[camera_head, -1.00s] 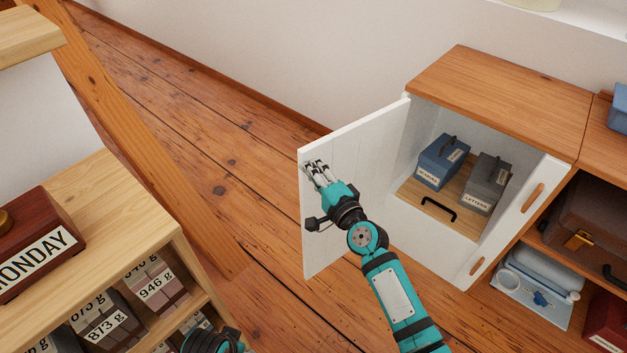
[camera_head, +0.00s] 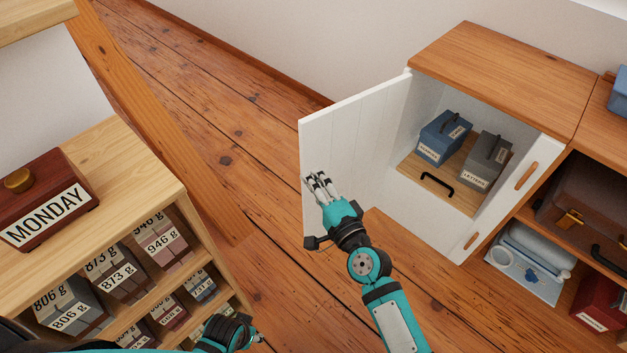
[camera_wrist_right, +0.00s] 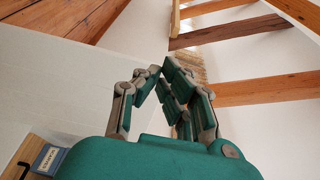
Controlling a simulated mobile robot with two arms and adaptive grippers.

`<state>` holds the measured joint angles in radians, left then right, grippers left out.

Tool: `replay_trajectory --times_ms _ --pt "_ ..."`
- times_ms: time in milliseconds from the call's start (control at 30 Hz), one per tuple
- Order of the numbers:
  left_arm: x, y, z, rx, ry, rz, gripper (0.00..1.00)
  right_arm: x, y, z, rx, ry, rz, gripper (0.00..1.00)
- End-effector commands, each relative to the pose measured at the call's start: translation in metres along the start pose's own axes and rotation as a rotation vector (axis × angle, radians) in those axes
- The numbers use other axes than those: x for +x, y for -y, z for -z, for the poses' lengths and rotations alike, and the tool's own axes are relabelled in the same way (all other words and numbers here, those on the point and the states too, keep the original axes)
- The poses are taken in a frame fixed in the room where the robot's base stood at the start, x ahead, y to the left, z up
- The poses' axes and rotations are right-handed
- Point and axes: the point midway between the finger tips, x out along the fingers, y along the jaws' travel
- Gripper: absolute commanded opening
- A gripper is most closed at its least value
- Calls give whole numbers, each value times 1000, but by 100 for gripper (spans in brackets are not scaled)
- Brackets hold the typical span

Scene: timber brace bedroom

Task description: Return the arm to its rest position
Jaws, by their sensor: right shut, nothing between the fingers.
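My right arm reaches up from the bottom of the head view. Its gripper (camera_head: 319,185) is shut and empty, in front of the open white cabinet door (camera_head: 352,135); I cannot tell whether it touches the door. In the right wrist view its fingers (camera_wrist_right: 161,72) come together with nothing between them, pointing up toward the ceiling beams. Part of my left arm (camera_head: 228,333) shows at the bottom left of the head view, beside the pale shelf; the state of its gripper cannot be made out.
The wooden-topped cabinet (camera_head: 505,68) holds a blue box (camera_head: 444,137) and a grey box (camera_head: 487,160) on a board with a black handle. A pale shelf (camera_head: 150,165) at left carries a MONDAY box (camera_head: 50,205) and several weight boxes. Plank floor (camera_head: 235,150) lies open between.

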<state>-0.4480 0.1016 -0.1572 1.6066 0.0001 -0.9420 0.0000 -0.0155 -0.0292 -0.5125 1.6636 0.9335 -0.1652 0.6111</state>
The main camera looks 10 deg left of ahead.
Motion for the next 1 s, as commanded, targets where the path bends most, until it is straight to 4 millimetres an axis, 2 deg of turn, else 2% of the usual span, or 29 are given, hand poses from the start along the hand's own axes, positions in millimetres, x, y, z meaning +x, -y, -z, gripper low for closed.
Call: replay_trajectory --times_ms 300,367,467,567,600,667,700,800,900,1000 --pt "4 -1 -3 1 1 -1 40 -8 -4 -5 -10 1 -9 0" --pt "4 -1 -3 1 1 -1 40 -12 -14 -4 -43 5 -37 0" --pt "4 -1 -3 1 2 -1 40 -29 -54 -1 -160 29 -143 0" --pt "3 -1 -3 1 2 -1 40 -62 -112 6 -337 82 -313 0" --pt "3 -1 -3 1 2 -1 40 -79 -138 9 -411 111 -390 0" --pt "3 -1 -3 0 2 -1 40 -108 -174 14 -515 162 -507 0" --pt "3 -1 -3 0 2 -1 40 -128 -197 18 -579 200 -583 0" --pt "3 -1 -3 0 2 -1 40 -182 -246 28 -715 301 -763 0" --pt "3 -1 -3 1 2 -1 40 -234 -281 37 -816 401 -916 0" --pt "3 -1 -3 1 2 -1 40 -278 -305 45 -885 488 -1037 0"
